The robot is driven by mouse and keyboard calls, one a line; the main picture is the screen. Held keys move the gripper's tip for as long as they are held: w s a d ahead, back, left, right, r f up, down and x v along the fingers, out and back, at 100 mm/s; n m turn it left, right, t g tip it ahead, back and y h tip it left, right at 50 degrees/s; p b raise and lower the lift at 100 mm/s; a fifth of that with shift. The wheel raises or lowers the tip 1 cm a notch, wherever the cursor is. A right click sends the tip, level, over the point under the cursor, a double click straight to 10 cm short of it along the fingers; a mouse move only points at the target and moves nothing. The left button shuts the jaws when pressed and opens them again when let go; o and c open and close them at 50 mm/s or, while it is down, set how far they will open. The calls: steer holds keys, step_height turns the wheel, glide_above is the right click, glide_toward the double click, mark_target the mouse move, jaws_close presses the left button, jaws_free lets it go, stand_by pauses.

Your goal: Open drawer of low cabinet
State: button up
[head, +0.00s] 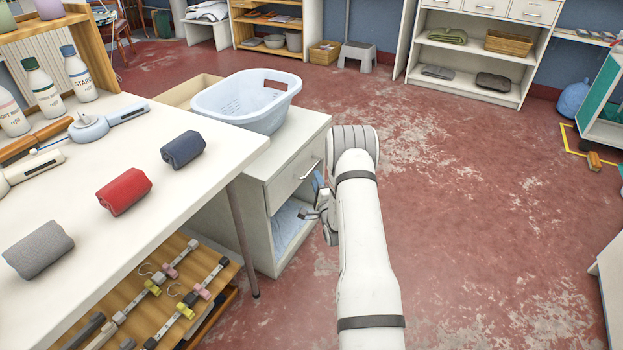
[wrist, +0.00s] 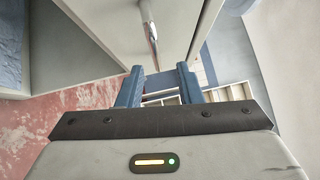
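The low cabinet (head: 302,135) is white and stands beside the work table. Its drawer (head: 292,177) is the top front panel and looks shut. The drawer has a slim metal handle (head: 309,171), which also shows as a bright bar in the wrist view (wrist: 152,27). My gripper (head: 318,207) is in front of the cabinet, partly hidden by my arm. In the wrist view my gripper (wrist: 160,76) has its two blue fingers apart with nothing between them. The handle lies just beyond the fingertips, in line with the gap, and I see no contact.
A pale blue laundry basket (head: 248,100) sits on the cabinet. Blue cloth (head: 285,226) lies in the open compartment below the drawer. The table (head: 205,195) with rolled cloths and bottles is at left. The red floor (head: 470,220) to the right is clear.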

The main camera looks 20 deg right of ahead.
mark_target(312, 168)
steer(key=w, duration=0.2)
steer(key=w+b, duration=0.1)
steer(key=w, duration=0.2)
steer(key=w+d+b, duration=0.1)
steer(key=w, duration=0.1)
steer(key=shift+w+d+r, duration=0.1)
steer(key=shift+w, duration=0.05)
steer(key=shift+c, duration=0.2)
jaws_close()
stand_by(0.4)
